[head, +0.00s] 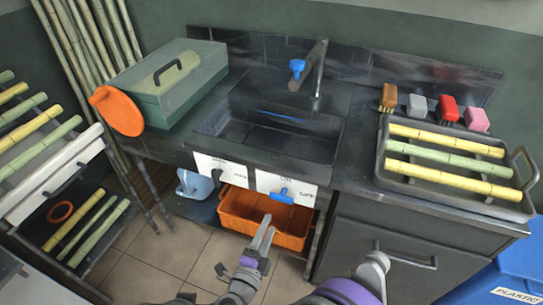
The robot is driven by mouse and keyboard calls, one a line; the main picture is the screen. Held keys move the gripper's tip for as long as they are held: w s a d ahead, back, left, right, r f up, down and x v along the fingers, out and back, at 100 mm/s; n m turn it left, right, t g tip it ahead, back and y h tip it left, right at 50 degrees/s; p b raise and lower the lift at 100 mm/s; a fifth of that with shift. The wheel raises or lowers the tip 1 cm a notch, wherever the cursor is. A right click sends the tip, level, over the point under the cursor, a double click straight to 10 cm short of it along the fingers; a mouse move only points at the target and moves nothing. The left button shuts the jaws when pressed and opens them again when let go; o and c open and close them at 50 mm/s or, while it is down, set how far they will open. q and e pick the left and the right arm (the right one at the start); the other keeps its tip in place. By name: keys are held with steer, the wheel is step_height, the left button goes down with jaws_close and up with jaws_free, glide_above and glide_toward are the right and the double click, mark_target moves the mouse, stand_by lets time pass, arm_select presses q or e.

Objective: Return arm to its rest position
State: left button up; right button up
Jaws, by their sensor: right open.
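My right gripper (268,229) is at the lower middle of the head view, in front of the sink cabinet. It is open, its two fingers pointing up and away, with nothing seen between them. In the picture its fingertips overlap the orange crate (232,204) under the sink; I cannot tell whether they touch it. The grey and purple links of my arm show along the bottom edge. My left gripper is not in view.
The black sink (225,122) has white panels with a blue lever. A grey tray (382,150) holds sugarcane pieces, with brushes and sponges behind. A green box (185,90) and an orange disc (118,112) are left. A blue bin (500,275) is right. Tiled floor lies left of my gripper.

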steer(key=w+d+r+n+y, duration=0.1)
steer(key=w+r+n+y, duration=0.2)
steer(key=r+n+y, duration=0.8)
steer(key=s+d+f+n+g+h, duration=0.2)
steer(key=s+d+f+n+g, duration=0.15)
steer(key=s+d, duration=0.3)
steer(key=s+d+f+n+g+h, duration=0.1)
steer(key=s+d+f+n+g, duration=0.1)
steer(key=s+d+f+g, duration=0.5)
steer(key=s+d+f+n+g+h, duration=0.25)
steer(key=s+d, duration=0.35)
steer(key=s, duration=0.3)
arm_select(q)
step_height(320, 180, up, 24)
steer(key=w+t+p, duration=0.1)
steer(key=p, duration=2)
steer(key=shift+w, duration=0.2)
arm_select(e)
step_height(320, 180, up, 24)
steer(key=w+t, duration=0.1)
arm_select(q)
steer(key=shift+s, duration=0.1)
